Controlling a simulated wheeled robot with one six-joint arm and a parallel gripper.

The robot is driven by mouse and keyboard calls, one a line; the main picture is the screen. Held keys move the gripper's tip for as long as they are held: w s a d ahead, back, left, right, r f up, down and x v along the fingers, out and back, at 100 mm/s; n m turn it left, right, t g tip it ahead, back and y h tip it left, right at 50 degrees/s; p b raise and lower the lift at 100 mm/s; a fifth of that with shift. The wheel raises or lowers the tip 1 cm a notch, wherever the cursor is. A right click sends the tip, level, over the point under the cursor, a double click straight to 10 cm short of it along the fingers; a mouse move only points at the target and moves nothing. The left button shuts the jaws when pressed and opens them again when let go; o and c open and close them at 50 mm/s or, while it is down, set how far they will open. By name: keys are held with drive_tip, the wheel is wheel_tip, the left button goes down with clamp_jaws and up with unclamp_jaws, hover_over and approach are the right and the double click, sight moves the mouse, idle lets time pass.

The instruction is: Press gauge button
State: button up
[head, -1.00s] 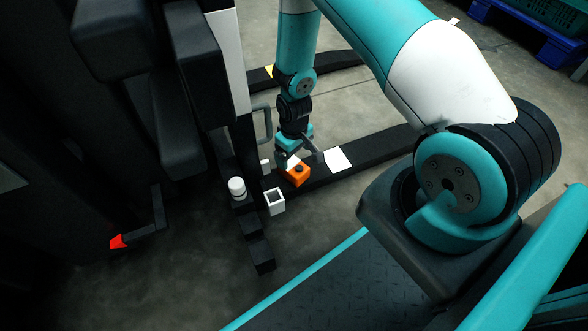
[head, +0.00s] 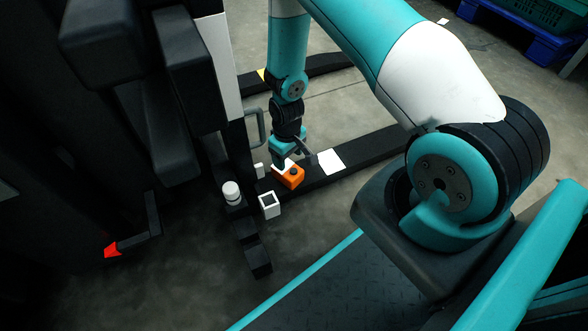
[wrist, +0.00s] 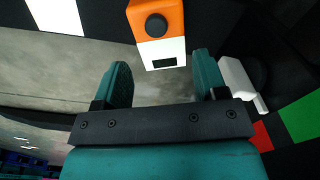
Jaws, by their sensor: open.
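The gauge is a small orange box (head: 289,177) with a round black button (head: 293,171) on top, on the black beam. In the wrist view the orange body (wrist: 172,12) is at the top centre, with its black button (wrist: 156,25) facing the camera and a white part with a dark display (wrist: 160,53) below it. My gripper (head: 297,160) is open and empty, right by the gauge in the head view. In the wrist view its two teal fingers (wrist: 162,68) point towards the gauge, one on each side of the white part. I cannot tell whether they touch it.
A white square holder (head: 269,207) and a round white cap (head: 231,191) stand left of the gauge. A red piece (head: 112,250) is on a black lever at lower left. A grey handle (head: 257,127) and tall dark machinery (head: 190,80) stand close by on the left.

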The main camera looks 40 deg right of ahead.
clamp_jaws()
idle(1.4)
